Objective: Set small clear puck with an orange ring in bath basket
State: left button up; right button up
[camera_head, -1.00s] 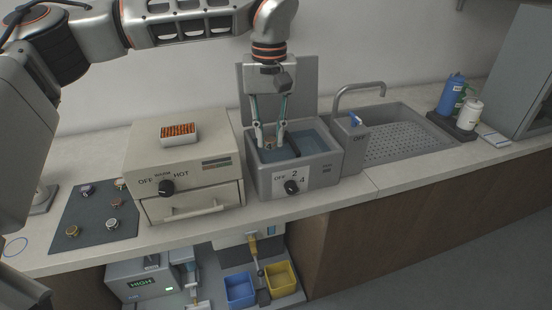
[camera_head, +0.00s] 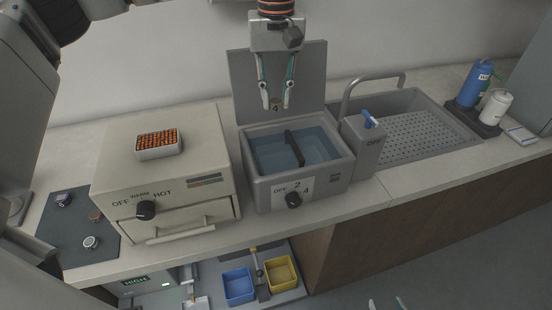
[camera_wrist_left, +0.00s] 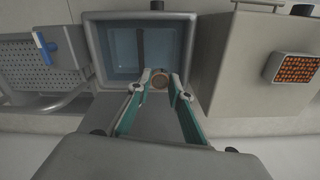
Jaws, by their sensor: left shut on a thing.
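My left gripper (camera_head: 276,101) is shut on a small round puck (camera_head: 276,105) with a brownish face, held in the air in front of the raised grey lid. The puck also shows between the fingertips in the left wrist view (camera_wrist_left: 160,81). Any orange ring on it is too small to make out. The water bath (camera_head: 262,187) is open below and in front of the gripper. A dark bar (camera_head: 294,148), perhaps part of the basket, crosses the water; the rest of the basket is unclear. My right gripper (camera_head: 386,304) shows only its separated tips at the bottom edge.
The raised lid (camera_head: 308,75) stands behind the bath. A tap post (camera_head: 362,150) and sink (camera_head: 425,141) are to its right. A beige oven (camera_head: 185,184) with a tray of orange beads (camera_head: 159,143) is to its left.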

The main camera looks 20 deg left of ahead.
pick_arm(q)
jog(key=f, duration=0.6)
jog(key=shift+s+f, duration=0.1)
jog(key=shift+s, duration=0.1)
send_over(276, 169)
notch_tip(276, 169, down, 8)
jog(key=shift+f, duration=0.8)
notch_tip(276, 169, down, 4)
jog(key=shift+r+p, duration=0.15)
jog(key=shift+p, duration=0.25)
pick_arm(e)
jog(key=shift+s+d, duration=0.1)
jog(key=shift+s, duration=0.2)
jog(key=shift+f, duration=0.15)
pick_arm(q)
jog(key=o, duration=0.6)
jog(key=shift+o, duration=0.2)
pick_arm(e)
jog(key=shift+r, duration=0.2)
